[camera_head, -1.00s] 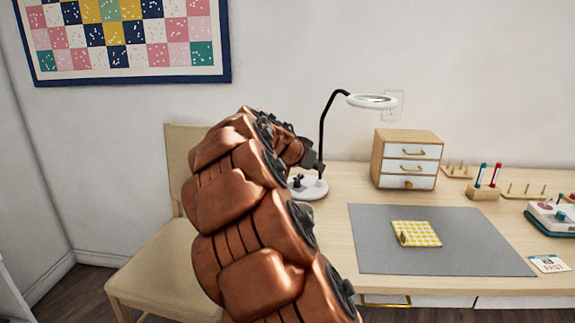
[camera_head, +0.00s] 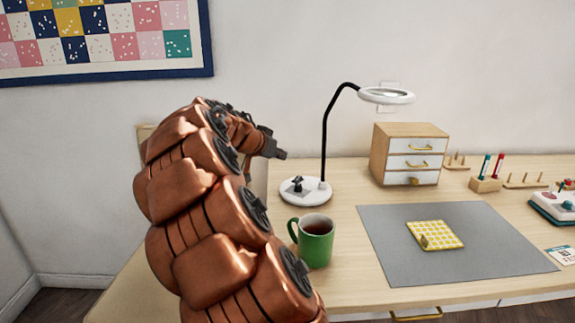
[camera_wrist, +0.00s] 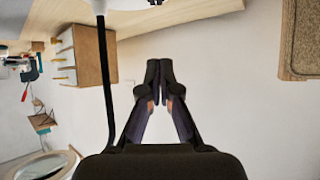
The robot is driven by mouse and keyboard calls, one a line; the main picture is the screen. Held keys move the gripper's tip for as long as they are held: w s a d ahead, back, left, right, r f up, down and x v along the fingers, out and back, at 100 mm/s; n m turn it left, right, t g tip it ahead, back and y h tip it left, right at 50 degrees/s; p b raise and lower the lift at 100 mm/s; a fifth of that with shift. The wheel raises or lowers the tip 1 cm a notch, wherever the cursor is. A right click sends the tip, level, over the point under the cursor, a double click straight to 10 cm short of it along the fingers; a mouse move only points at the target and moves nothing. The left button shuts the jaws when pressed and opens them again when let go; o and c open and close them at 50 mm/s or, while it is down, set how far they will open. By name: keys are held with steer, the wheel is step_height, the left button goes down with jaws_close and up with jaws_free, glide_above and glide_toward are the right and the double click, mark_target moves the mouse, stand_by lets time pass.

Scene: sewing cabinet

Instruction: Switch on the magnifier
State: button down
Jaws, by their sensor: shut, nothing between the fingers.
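The magnifier lamp stands on the desk with a round white base (camera_head: 306,191), a thin black gooseneck (camera_head: 325,130) and a white ring head (camera_head: 386,95). A small dark switch (camera_head: 297,184) sits on its base. I cannot tell for sure whether the ring is lit. My gripper (camera_head: 281,154) is left of the gooseneck, above and a little left of the base, apart from both. The wrist view shows its fingers (camera_wrist: 166,72) together and empty. There the gooseneck (camera_wrist: 106,90) passes left of the fingers and the ring head (camera_wrist: 45,166) is at the lower left.
A green mug (camera_head: 316,245) with dark liquid stands in front of the lamp base. A small drawer box (camera_head: 408,154) is behind right. A grey mat (camera_head: 390,255) holds a yellow checked cloth (camera_head: 435,235). Thread stands are farther right. A chair (camera_head: 146,132) is behind my arm.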

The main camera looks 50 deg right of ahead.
glide_above(295, 179)
steer(key=f, duration=0.5)
steer(key=shift+s+a+f+b, duration=0.2)
steer(key=shift+a+f+b, duration=0.1)
steer(key=shift+a, duration=0.1)
steer(key=shift+d+f, duration=0.2)
steer(key=shift+f, duration=0.9)
steer(key=shift+w+d+f, duration=0.1)
steer(key=shift+d+f, duration=0.05)
steer(key=shift+f, duration=0.6)
